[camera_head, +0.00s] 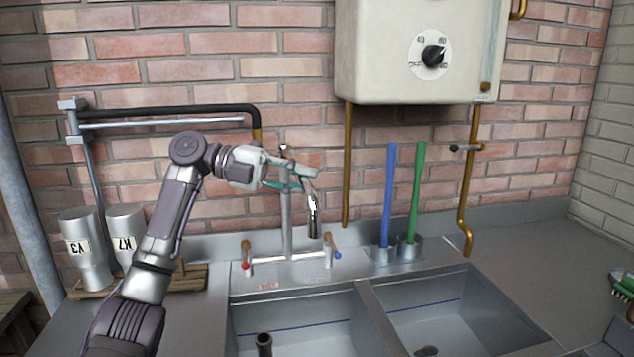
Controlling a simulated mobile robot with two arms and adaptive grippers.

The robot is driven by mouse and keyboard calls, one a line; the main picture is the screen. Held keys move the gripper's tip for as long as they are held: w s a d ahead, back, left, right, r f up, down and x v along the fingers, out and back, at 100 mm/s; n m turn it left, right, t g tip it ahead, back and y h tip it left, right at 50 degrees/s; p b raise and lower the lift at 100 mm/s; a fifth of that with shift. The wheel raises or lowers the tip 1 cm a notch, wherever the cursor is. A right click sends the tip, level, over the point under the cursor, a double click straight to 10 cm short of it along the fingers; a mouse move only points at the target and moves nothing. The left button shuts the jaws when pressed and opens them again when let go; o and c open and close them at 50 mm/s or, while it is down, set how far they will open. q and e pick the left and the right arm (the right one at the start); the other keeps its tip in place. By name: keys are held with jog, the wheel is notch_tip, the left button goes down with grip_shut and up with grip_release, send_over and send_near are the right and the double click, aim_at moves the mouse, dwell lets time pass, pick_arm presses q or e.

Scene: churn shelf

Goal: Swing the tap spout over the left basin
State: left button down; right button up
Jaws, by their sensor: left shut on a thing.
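The chrome tap has an upright column (286,222) on the ledge behind the two basins. Its spout (313,212) curves down a little to the right of the column. In the picture its tip hangs in line with the left basin (340,305), left of the divider, above the basin's back edge; how far forward it reaches is hard to tell. My left gripper (300,178) comes in from the left and is shut on the upper part of the spout, hiding some of it. The right basin (455,305) lies beyond the divider. My right gripper does not show.
Red (246,262) and blue (332,255) tap handles flank the column. A dark upright pipe (264,345) stands in the left basin. Blue (388,195) and green (415,195) rods stand at the right. Two labelled bottles (88,250) stand left. A heater (415,50) hangs above.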

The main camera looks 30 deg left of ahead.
pick_arm(q)
jog(key=shift+s+a+m+g, duration=0.25)
jog(key=shift+a+m+g, duration=0.05)
jog(key=shift+a+g, duration=0.1)
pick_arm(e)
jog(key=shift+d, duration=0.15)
pick_arm(q)
jog(key=c, duration=1)
grip_release()
jog(key=v, duration=1.2)
jog(key=shift+f, duration=0.1)
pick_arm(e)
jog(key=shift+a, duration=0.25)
